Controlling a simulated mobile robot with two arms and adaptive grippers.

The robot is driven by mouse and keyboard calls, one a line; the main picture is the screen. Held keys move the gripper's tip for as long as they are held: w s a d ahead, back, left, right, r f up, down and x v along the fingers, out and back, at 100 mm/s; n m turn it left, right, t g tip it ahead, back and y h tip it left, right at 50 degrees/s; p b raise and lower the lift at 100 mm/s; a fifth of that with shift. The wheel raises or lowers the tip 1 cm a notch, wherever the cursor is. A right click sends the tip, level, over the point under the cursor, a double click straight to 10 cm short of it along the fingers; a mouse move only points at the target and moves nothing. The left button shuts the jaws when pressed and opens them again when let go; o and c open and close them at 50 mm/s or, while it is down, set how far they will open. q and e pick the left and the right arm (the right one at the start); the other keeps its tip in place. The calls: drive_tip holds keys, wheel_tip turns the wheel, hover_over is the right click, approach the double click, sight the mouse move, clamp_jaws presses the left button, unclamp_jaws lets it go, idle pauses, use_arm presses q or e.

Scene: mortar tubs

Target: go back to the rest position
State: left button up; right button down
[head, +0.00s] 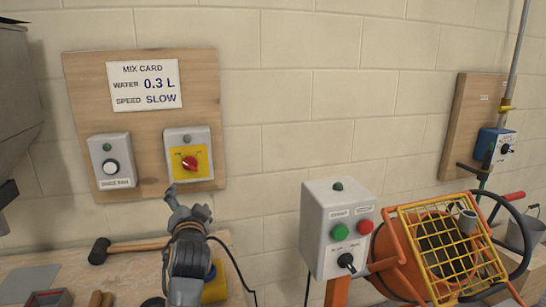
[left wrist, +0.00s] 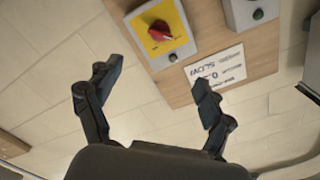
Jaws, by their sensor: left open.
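My left gripper (head: 188,200) is raised in front of the wall, just below the red rotary switch (head: 190,164) on its yellow plate. In the left wrist view my left gripper (left wrist: 155,77) has its two fingers spread, with nothing between them. The red switch also shows in that view (left wrist: 160,30), beyond the fingers and apart from them. My right gripper is in neither view.
A mallet (head: 130,246) lies on the bench. A control box (head: 322,220) and an orange mixer (head: 395,262) stand right. Wall between boards is bare.

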use_arm(q)
drive_tip(key=s+a+f+n+g+h, duration=0.1)
drive_tip(key=s+f+g, duration=0.3)
drive_tip(key=s+f, duration=0.75)
drive_tip(key=s+a+f+n+g+h, duration=0.2)
drive_tip(key=s+f+g, duration=0.2)
drive_tip(key=s+f, duration=0.75)
drive_tip(key=s+d+f+g+h, duration=0.1)
drive_tip(key=s+d+f+g, duration=0.3)
drive_tip(key=s, duration=0.8)
drive_tip(key=s+a+f+g+h, duration=0.1)
drive_tip(key=s+f+g, duration=0.1)
drive_tip(key=s+f, duration=0.65)
wheel_tip(320, 180, down, 22)
drive_tip(key=s+g, duration=0.1)
drive_tip(key=s, duration=0.2)
drive_tip(key=s+a+f+g, duration=0.1)
drive_tip(key=s+a+f, duration=0.1)
drive_tip(key=s+f, duration=1.5)
drive_tip(key=shift+s+a+f, duration=0.15)
drive_tip(key=shift+a+f, duration=0.15)
drive_tip(key=shift+f, duration=0.15)
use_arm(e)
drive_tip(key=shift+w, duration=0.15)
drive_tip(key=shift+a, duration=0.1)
